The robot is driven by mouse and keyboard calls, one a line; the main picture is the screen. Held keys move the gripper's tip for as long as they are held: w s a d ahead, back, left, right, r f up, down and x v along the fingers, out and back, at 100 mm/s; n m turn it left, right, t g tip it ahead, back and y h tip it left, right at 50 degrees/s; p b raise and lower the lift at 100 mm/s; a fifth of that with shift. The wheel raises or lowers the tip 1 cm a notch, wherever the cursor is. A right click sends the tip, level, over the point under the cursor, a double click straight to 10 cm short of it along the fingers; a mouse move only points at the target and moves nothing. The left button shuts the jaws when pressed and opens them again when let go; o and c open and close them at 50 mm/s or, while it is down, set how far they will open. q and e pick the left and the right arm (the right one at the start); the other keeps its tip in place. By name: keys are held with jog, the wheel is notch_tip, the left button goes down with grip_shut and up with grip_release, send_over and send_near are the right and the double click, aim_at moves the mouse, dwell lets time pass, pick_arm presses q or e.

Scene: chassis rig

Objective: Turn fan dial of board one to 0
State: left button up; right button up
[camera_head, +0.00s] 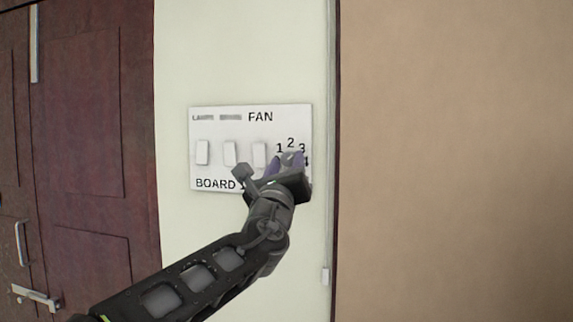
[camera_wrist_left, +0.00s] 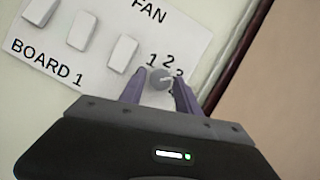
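Board one is a white wall panel (camera_head: 219,173) marked FAN and BOARD, and its label reads BOARD 1 in the left wrist view (camera_wrist_left: 98,74). The fan dial (camera_wrist_left: 160,78) is a small grey round knob at the panel's right, with the numbers 1, 2 and 3 around it; other marks are hidden. My left gripper (camera_head: 287,162) is in front of the dial and covers most of it in the head view. In the left wrist view its purple fingers (camera_wrist_left: 157,92) stand apart, one on each side of the knob. I cannot tell whether they touch it. My right gripper is not in view.
Several white rocker switches (camera_head: 230,153) sit on the panel left of the dial. A dark red door (camera_head: 85,120) with metal handles is at the left. A dark vertical trim (camera_head: 334,120) and a tan wall (camera_head: 455,150) lie to the right.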

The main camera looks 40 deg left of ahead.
pick_arm(q)
grip_shut()
